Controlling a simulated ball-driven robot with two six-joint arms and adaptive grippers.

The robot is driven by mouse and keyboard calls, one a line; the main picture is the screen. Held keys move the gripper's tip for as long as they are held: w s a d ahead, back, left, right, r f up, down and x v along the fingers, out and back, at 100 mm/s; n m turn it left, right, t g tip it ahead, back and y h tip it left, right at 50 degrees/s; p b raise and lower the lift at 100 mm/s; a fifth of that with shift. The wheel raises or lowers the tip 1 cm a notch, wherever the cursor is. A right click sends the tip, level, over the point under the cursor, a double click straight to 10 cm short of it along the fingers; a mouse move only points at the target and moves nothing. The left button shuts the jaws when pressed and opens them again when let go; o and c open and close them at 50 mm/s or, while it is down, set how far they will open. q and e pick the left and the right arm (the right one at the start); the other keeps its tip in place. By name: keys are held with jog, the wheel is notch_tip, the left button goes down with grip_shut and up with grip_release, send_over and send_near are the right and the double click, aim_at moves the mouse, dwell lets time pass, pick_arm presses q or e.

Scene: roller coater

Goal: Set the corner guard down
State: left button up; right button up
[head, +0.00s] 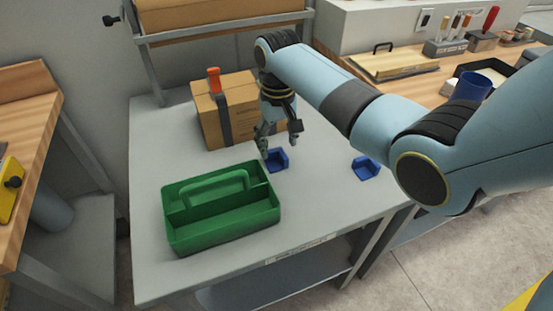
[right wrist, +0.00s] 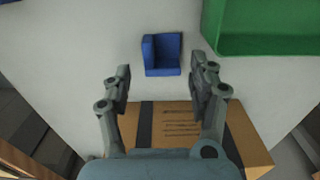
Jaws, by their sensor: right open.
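A blue corner guard (head: 276,160) rests on the grey table (head: 320,205) just below my right gripper (head: 281,148). In the right wrist view the same corner guard (right wrist: 161,55) lies on the table just beyond the two fingertips, apart from them. My right gripper (right wrist: 160,78) is open and empty. A second blue corner guard (head: 365,168) lies on the table further right, near my right arm. My left gripper is in neither view.
A green tote with a handle (head: 225,232) stands left of and in front of the nearer guard. A cardboard box (head: 226,115) with a dark strap and an orange-topped tool stands behind. A wooden bench (head: 400,80) with tools is at the back right. The table's front right is clear.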

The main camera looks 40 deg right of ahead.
aim_at(276, 163)
jog(key=f, duration=0.4)
jog(key=shift+w+a+f, duration=0.1)
jog(key=shift+w+f, duration=0.15)
jog(key=shift+f, duration=0.4)
jog(key=shift+c, duration=1.3)
jog(key=c, duration=0.4)
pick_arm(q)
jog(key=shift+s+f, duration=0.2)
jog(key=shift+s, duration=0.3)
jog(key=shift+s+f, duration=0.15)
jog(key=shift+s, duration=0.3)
pick_arm(e)
jog(key=shift+c, duration=0.5)
